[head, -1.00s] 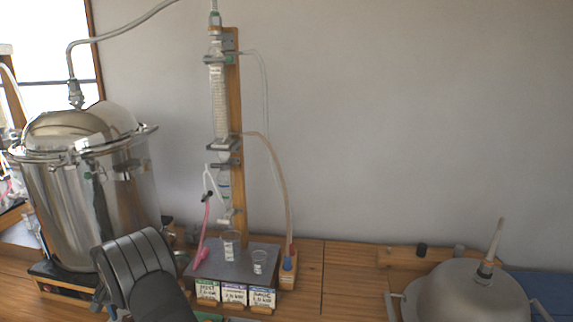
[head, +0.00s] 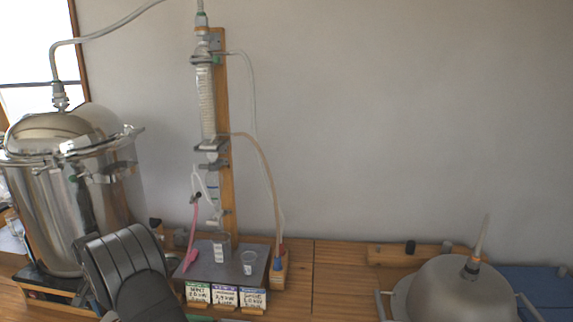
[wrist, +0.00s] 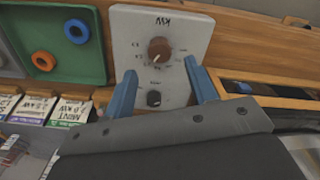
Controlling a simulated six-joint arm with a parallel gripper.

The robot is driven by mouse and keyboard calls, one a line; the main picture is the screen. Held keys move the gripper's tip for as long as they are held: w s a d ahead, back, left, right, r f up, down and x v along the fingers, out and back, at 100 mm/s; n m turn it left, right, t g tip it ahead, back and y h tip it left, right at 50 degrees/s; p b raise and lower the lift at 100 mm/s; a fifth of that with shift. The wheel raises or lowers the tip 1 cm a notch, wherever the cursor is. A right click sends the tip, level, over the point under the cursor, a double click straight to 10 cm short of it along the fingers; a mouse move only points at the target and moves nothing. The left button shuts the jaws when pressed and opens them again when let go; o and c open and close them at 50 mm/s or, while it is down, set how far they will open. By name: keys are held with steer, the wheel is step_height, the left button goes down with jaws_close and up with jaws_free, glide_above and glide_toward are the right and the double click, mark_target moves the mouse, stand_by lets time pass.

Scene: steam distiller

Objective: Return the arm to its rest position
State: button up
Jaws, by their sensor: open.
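My gripper (wrist: 160,66) shows in the wrist view with two blue fingers spread apart and nothing between them. Beyond the fingers is a white control panel (wrist: 190,40) marked kW, with a brown dial (wrist: 159,50) and a smaller black knob (wrist: 154,98). The fingers overlap the panel's lower part in the picture; I cannot tell whether they touch it. In the head view, a dark part of my arm stands at the lower left, in front of the steel still (head: 70,200); the gripper itself is out of that view.
A glass condenser (head: 207,95) hangs on a wooden post beside the still. Two small beakers (head: 249,262) stand on the grey stand below it. Labelled cards (head: 225,295) line its front. A domed lid (head: 460,295) sits at right. A green tray (wrist: 92,65) holds coloured rings.

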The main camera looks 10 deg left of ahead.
step_height(320, 180, up, 12)
step_height(320, 180, down, 18)
steer(key=shift+r, duration=0.2)
steer(key=n, duration=0.4)
steer(key=shift+r, duration=0.1)
steer(key=n, duration=0.9)
steer(key=shift+n, duration=0.4)
steer(key=n, duration=0.4)
